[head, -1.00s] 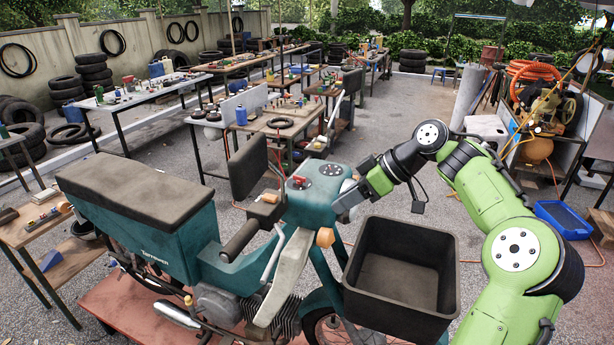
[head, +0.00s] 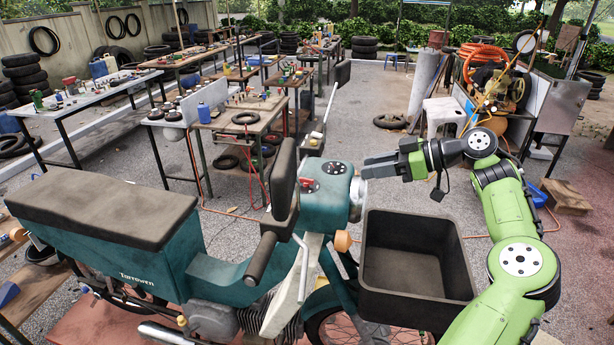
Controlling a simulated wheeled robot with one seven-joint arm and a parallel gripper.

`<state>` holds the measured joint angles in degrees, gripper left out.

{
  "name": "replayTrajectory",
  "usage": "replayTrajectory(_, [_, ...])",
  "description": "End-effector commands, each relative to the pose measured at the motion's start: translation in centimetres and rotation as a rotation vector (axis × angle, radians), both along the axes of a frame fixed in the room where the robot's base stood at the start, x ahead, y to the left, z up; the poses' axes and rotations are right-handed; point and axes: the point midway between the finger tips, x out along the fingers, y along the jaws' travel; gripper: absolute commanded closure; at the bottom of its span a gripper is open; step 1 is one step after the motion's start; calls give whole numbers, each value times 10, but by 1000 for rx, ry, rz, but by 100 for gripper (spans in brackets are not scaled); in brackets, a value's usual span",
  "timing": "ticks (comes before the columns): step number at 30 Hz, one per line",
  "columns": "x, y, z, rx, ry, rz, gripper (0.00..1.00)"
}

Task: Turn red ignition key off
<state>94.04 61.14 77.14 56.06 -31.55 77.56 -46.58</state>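The red ignition key (head: 309,186) sits on the top panel of the teal moped's front housing (head: 325,208), left of a round dark gauge (head: 334,168). It is small, and its exact turn angle cannot be made out. My gripper (head: 366,166) is to the right of the housing, at about gauge height in the picture, with its fingers pointing left toward the housing. Two fingers show with a narrow gap between them, and nothing is seen between them. The gripper is apart from the key.
A dark mirror (head: 284,178) stands left of the key, and another mirror (head: 342,73) rises behind the panel. The handlebar grip (head: 261,258) is at the front left. A black front basket (head: 415,303) lies below my gripper. Workbenches stand behind.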

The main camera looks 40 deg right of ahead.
Motion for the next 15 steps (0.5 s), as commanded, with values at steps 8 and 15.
replayTrajectory(8, [51,40,-28,-1,4,7,66])
replayTrajectory(15, [92,70,-48,0,4,3,66])
